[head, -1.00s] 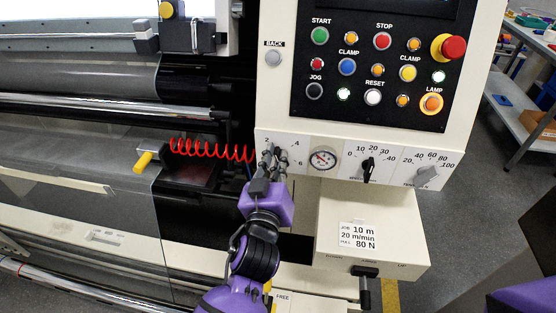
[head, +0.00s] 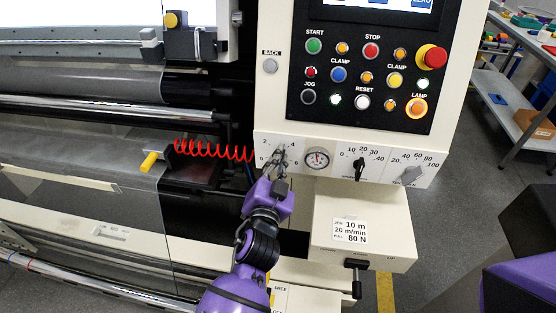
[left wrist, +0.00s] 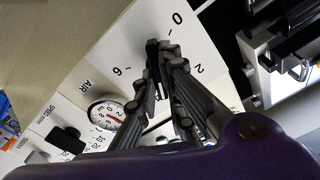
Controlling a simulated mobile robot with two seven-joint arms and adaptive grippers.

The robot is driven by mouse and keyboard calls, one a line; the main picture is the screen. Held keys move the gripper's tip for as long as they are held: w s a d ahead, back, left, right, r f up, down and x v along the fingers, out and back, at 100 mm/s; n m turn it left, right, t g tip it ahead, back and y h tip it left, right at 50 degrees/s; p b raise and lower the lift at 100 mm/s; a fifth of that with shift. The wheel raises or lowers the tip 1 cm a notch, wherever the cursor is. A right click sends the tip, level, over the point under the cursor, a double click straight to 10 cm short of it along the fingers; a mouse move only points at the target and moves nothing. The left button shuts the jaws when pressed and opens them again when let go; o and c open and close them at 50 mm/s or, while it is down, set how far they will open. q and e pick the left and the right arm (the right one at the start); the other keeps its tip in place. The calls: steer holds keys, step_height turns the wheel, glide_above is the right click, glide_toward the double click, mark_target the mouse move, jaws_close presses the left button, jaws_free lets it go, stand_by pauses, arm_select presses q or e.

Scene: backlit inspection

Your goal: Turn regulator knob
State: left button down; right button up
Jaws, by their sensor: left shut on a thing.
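My left gripper (head: 281,156) is in front of the regulator dial plate (head: 264,142) on the front panel. It is shut on the regulator knob, which is mostly hidden behind the fingers. In the left wrist view the dark fingers (left wrist: 163,58) meet over the dial, between the printed 0, 2 and 6. The round air gauge (head: 317,159) with a red needle is just right of the gripper. It also shows in the left wrist view (left wrist: 106,115). My right gripper is not in view.
To the right on the panel are the black speed knob (head: 359,169) and a grey knob (head: 411,175). Coloured buttons sit above. A red coiled hose (head: 212,149) hangs on the left. A cream box (head: 385,230) with a label juts out below the dials.

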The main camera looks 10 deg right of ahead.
arm_select(q)
steer(key=shift+d+f+m, duration=0.1)
steer(key=shift+m, duration=1)
steer(key=c, duration=1.9)
jaws_free()
steer(key=shift+o, duration=0.2)
steer(key=v, duration=1.2)
steer(key=shift+f, duration=0.1)
